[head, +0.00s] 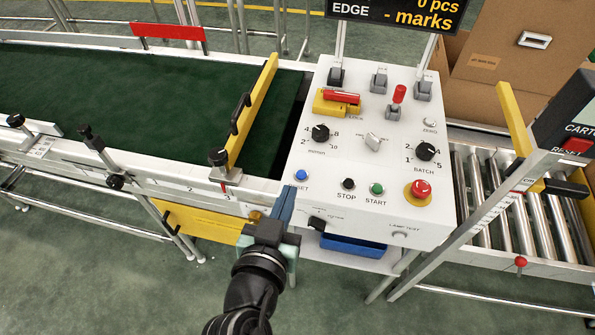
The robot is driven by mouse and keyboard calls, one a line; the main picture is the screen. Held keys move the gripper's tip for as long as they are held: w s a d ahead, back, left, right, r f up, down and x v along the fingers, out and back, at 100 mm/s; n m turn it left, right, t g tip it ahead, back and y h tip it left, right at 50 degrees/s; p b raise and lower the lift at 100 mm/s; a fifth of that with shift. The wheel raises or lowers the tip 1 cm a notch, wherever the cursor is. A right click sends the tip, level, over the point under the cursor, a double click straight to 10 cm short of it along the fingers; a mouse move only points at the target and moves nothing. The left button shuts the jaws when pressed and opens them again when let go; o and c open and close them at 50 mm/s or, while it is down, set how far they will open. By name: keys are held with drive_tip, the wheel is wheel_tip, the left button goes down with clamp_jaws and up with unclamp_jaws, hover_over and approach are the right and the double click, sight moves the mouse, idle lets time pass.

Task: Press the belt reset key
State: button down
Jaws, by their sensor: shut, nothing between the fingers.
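The control panel (330,205) is a white box at the middle right. A round blue key (301,175) sits at its front left; the label beneath it is partly hidden, with "SET" readable. My gripper (289,191) is shut and empty, with its tip just below and left of the blue key in the picture. The tip covers part of the label. I cannot tell whether it touches the panel; the blue key itself is uncovered.
Black STOP (348,184) and green START (377,188) buttons and a red emergency stop (420,188) lie to the right. A separate red carton reset button (578,146) is on the right post. A yellow bar (252,110) crosses the green belt (130,90) at left.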

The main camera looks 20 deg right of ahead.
drive_tip(key=shift+w+d, duration=0.1)
drive_tip(key=p, duration=0.1)
hover_over(299, 185)
drive_tip(key=f, duration=0.3)
drive_tip(key=shift+w+d, duration=0.15)
drive_tip(key=shift+w, duration=0.1)
drive_tip(key=f, duration=0.2)
drive_tip(key=shift+s+f+b, duration=0.2)
drive_tip(key=shift+f+b, duration=0.1)
drive_tip(key=shift+f, duration=0.65)
